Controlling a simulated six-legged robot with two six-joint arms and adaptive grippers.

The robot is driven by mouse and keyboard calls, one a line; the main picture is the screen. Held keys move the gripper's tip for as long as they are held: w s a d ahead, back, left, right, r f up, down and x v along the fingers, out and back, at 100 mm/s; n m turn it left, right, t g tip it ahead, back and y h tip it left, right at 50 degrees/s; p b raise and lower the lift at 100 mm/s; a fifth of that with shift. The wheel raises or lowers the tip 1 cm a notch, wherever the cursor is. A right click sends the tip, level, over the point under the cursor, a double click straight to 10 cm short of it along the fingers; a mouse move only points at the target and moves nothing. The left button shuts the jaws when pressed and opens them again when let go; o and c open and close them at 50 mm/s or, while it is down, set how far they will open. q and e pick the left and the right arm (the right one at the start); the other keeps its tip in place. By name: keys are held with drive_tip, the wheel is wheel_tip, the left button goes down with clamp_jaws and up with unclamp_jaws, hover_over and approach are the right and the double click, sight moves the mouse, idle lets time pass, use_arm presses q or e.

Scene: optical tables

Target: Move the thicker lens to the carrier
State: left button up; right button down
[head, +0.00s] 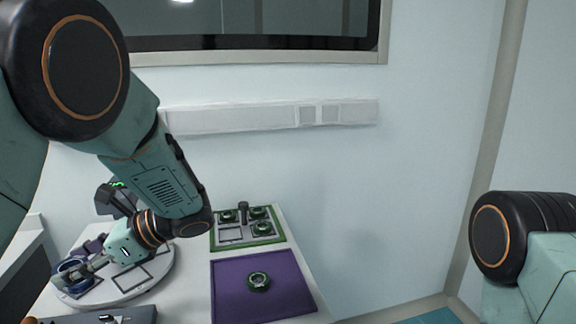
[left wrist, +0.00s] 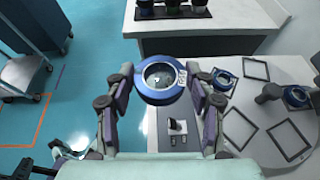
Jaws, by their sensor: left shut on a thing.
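My left gripper (head: 84,268) is shut on a blue-ringed lens (left wrist: 160,78), with one finger on each side of its rim. The lens has a clear glass centre and a small pale label on its right side. In the head view it is partly hidden by the gripper, above or at the left edge of a white round platform (head: 162,260). Another blue-ringed lens (left wrist: 222,80) and a third blue ring (left wrist: 296,97) are on the platform. I cannot tell which thing is the carrier or compare lens thickness. My right gripper is out of view.
A purple mat (head: 235,300) bears a green-ringed part (head: 258,281). Behind it is a green-edged tray (head: 276,240) with several green-ringed parts and a dark post. Dark square frames (left wrist: 290,140) lie on the platform. A grey tray (head: 140,313) is at the front.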

use_arm(q)
drive_tip(key=s+d+f+n+g+h+b, duration=0.1)
drive_tip(key=s+d+f+n+g+h, duration=0.75)
drive_tip(key=d+f+n, duration=0.3)
drive_tip(key=w+d+f+n+t+h+b, duration=0.2)
drive_tip(key=d+f+n+t+h+b, duration=0.15)
drive_tip(key=d+n+h, duration=0.95)
drive_tip(key=w+a+f+n+t+h+b, duration=0.1)
drive_tip(key=a+f+n+t+b, duration=0.1)
drive_tip(key=n+t, duration=0.6)
drive_tip(key=w+a+f+n+t+h+b, duration=0.1)
drive_tip(key=w+a+f+n+t+b, duration=0.1)
drive_tip(key=n+t, duration=0.5)
drive_tip(key=shift+a+f+n+t+h+b, duration=0.35)
drive_tip(key=shift+a+f+t+b, duration=0.1)
drive_tip(key=shift+f+t+b, duration=0.4)
drive_tip(key=shift+g, duration=0.25)
